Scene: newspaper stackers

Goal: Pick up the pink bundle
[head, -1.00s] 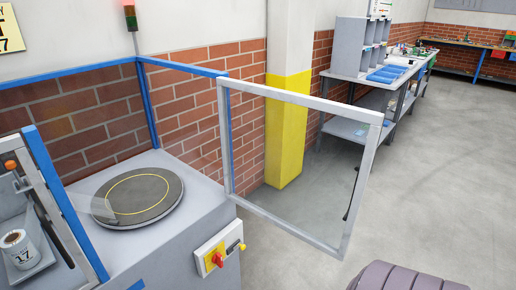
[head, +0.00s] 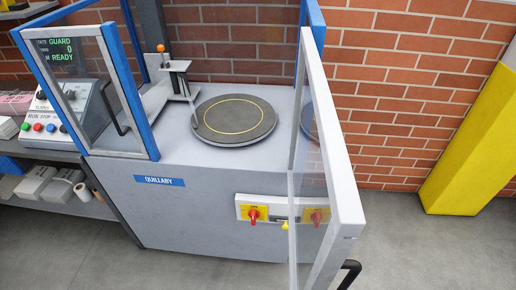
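A pink bundle (head: 14,103) shows at the left edge of the head view, partly cut off by the frame. It lies on a grey shelf surface beside the control panel, with a paler white bundle (head: 8,127) just in front of it. Neither of my grippers is in view.
The grey QUILLABY machine (head: 190,215) carries a round turntable (head: 234,119). Its framed clear door (head: 345,205) stands open toward me. A control panel (head: 72,110) is at left, with wrapped bundles (head: 35,182) on a lower shelf. A yellow pillar base (head: 470,150) is at right. Grey floor is clear in front.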

